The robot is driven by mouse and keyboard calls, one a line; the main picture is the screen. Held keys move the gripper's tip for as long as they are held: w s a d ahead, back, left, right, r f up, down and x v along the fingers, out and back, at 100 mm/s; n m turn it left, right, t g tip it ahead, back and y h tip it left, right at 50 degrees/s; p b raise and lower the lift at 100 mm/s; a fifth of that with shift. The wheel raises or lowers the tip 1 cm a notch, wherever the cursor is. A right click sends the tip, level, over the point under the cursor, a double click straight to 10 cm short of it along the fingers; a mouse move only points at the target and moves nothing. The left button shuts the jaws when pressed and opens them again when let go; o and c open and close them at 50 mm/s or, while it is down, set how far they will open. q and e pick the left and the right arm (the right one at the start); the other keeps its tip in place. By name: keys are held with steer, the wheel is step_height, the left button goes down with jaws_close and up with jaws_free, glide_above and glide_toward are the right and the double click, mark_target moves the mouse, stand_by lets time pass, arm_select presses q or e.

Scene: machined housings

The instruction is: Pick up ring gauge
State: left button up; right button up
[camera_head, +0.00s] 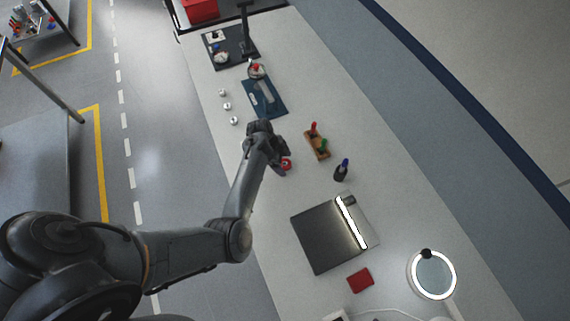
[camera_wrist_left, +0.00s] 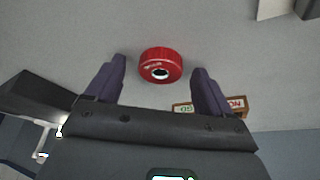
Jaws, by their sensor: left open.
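The ring gauge is a thick red ring with a dark central hole and small white lettering. It lies on the grey worktop in the left wrist view (camera_wrist_left: 160,64). In the head view the red ring (camera_head: 286,163) shows beside my left gripper (camera_head: 281,161), which partly covers it. In the left wrist view my left gripper (camera_wrist_left: 158,72) is open, with its two dark purple fingers apart to either side of the ring. Nothing is held; the ring appears just ahead of and between the fingertips. My right gripper is in neither view.
A dark bottle (camera_head: 341,170), a dark flat plate device (camera_head: 322,238) and a red block (camera_head: 360,280) lie nearer. A blue mat (camera_head: 266,106) and several small white pieces lie farther up.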

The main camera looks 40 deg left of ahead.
arm_select(q)
steer(key=shift+c, duration=0.4)
steer(key=c, duration=1.2)
steer(key=shift+o, duration=0.2)
steer(key=shift+r, duration=0.1)
